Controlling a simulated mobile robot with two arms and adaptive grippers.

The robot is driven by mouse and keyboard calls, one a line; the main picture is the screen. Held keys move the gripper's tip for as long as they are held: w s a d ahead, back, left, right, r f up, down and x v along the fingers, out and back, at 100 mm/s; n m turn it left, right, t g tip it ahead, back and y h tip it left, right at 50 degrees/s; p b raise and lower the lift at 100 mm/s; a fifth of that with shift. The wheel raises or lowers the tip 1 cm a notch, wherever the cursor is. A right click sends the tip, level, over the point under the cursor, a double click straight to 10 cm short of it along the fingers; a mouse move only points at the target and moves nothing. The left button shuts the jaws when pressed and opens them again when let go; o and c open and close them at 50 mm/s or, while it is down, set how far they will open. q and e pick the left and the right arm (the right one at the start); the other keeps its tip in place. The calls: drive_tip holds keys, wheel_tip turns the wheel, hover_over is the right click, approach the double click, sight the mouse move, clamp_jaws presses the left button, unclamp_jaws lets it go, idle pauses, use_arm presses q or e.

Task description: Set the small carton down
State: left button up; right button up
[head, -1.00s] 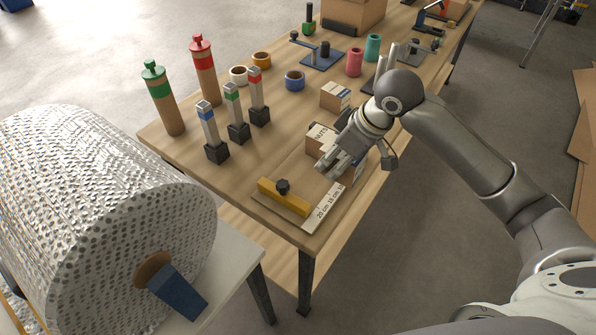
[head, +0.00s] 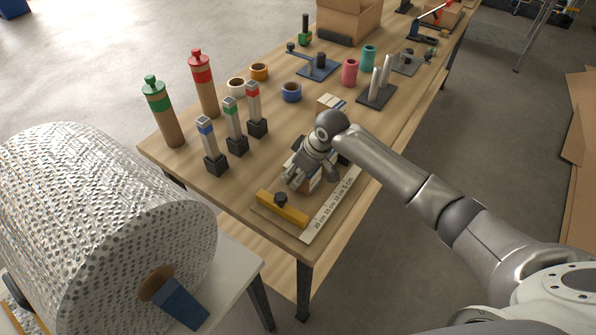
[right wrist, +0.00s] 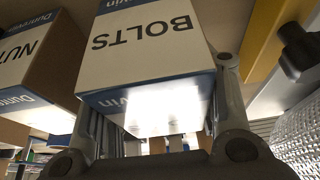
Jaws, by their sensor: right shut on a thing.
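My right gripper (head: 300,187) is over the board with the yellow stop bar, pointing down and left. It is shut on a small white-and-blue carton marked BOLTS (right wrist: 150,50), which fills the space between its fingers in the right wrist view. In the head view the gripper mostly hides this carton, and I cannot tell whether its underside touches the board. A brown carton marked NUTS (right wrist: 35,65) is close beside it at the left of the right wrist view. My left gripper is not in view.
A yellow bar (head: 281,209) with a black knob and a white length scale (head: 331,205) edge the board. Another carton (head: 330,102) is behind my wrist. Three upright stamps (head: 233,125) and two capped tubes (head: 163,112) stand to the left. A large bubble-wrap roll (head: 90,225) is in front.

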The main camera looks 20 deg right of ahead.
drive_tip(key=shift+f, duration=0.45)
drive_tip(key=o, duration=1.3)
drive_tip(key=shift+f, duration=0.15)
drive_tip(key=shift+c, duration=0.2)
drive_tip(key=b+v, duration=0.1)
drive_tip(key=v, duration=1.1)
